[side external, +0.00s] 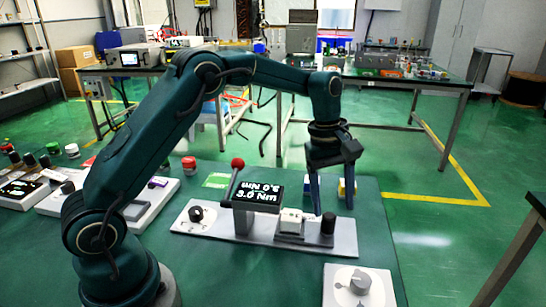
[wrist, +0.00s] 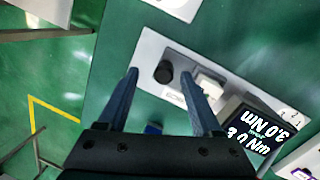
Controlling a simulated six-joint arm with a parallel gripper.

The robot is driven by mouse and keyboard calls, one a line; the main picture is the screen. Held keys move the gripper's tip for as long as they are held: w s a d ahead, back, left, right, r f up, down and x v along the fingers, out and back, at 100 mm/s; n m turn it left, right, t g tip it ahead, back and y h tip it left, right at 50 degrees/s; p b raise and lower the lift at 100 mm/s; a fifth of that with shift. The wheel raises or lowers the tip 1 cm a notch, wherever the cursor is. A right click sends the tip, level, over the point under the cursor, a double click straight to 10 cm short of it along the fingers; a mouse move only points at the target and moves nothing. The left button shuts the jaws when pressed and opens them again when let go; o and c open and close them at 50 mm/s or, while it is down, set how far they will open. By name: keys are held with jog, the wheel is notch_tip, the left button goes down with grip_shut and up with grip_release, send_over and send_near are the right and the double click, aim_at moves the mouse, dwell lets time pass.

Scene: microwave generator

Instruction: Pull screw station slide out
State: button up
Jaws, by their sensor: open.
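The screw station (side external: 265,225) is a long white base on the green table, with a tilted black display reading 3.0 Nm and a red-topped lever. Its slide (side external: 290,226) carries a white block near the right end. A black upright knob (side external: 328,223) stands beside that block; the knob also shows in the wrist view (wrist: 164,72). My gripper (side external: 334,208) is open and points down over the station's right end. In the wrist view, the knob appears between my fingertips (wrist: 160,74), with visible gaps. I cannot tell whether the tips are down at knob height.
A white box with a grey dial (side external: 360,283) stands at the front right. A red button (side external: 189,166) and control boxes (side external: 150,190) lie to the left. Bare table lies right of the station.

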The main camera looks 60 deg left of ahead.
aim_at(327, 215)
jog(key=n, duration=0.4)
jog(key=n+t+h, duration=0.1)
jog(key=n, duration=0.1)
jog(key=shift+s+a, duration=0.25)
jog(key=n, duration=0.3)
jog(key=shift+s+a+f+t, duration=0.1)
jog(key=shift+a+t, duration=0.15)
jog(key=shift+t, duration=0.05)
jog(key=n, duration=0.3)
jog(key=a+n, duration=0.1)
jog(key=shift+s+f+n+t, duration=0.2)
jog(key=shift+s+n+t, duration=0.05)
jog(key=shift+n+t, duration=0.15)
jog(key=shift+x, duration=2.55)
jog(key=shift+d, duration=0.1)
grip_shut()
jog(key=shift+r, duration=0.1)
